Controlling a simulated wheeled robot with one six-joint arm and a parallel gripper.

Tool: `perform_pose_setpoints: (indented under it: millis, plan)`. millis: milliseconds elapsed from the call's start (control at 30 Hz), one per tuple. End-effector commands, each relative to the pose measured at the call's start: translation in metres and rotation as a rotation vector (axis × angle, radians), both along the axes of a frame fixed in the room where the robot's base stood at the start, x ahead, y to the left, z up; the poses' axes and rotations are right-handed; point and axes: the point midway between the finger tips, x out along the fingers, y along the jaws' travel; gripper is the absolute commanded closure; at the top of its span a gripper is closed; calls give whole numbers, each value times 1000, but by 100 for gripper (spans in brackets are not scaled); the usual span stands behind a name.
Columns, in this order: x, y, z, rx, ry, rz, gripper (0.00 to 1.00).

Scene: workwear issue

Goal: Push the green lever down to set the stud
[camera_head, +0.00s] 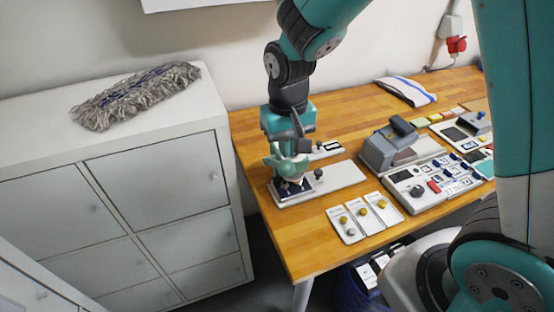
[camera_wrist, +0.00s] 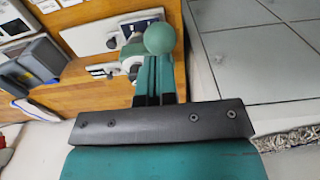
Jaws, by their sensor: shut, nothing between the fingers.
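The green lever ends in a round green ball knob (camera_wrist: 160,38), which shows in the wrist view just beyond my fingertips. My gripper (camera_wrist: 155,62) is shut and empty, its two teal fingers side by side. Whether the fingertips touch the knob I cannot tell. In the head view my gripper (camera_head: 288,150) points down over the stud press, whose pale green part (camera_head: 290,167) is partly hidden beneath it. The press stands on a light base plate (camera_head: 335,179) near the table's left edge. A dark blue piece (camera_head: 291,190) lies at the press's foot. The stud is not visible.
The wooden table (camera_head: 250,150) holds three small cards with knobs (camera_head: 362,217) in front of the press. A grey device (camera_head: 385,150) and a panel with several items (camera_head: 435,185) stand to the right. A white cabinet (camera_head: 150,110) with a mop head (camera_head: 135,93) stands left.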

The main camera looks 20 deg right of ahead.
Motion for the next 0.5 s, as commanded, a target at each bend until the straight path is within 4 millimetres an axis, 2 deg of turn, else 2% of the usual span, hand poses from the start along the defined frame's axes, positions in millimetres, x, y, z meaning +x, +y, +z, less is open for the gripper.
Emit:
perform_pose_setpoints:
  millis: [500]
  plan:
    - [0, 0, -15, 0, 0, 0, 100]
